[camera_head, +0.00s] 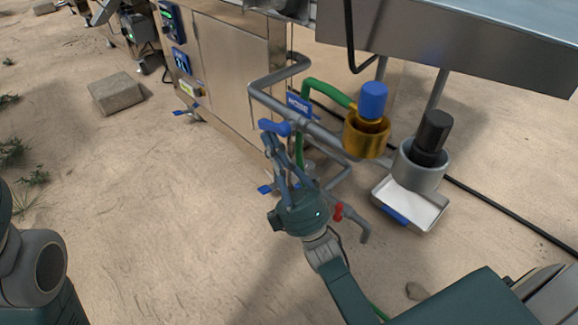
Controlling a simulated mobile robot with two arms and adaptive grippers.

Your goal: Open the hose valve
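The hose valve has a blue handle (275,127) on the grey pipework, beside a blue label reading HOSE (299,106). My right gripper (272,146) reaches up from below, with its fingertips at the blue handle. The fingers come close together there. I cannot tell whether they grip the handle or only touch it. Part of the pipework is hidden behind my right gripper. My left gripper is out of view; only part of my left arm shows at the left edge.
A red-handled valve (338,211) sits close to the right of my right gripper. A brass cup with a blue top (367,137), a grey cup with a black top (421,176) and a white tray (411,205) stand further right. A metal cabinet (230,75) is behind. Sandy ground lies open at left.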

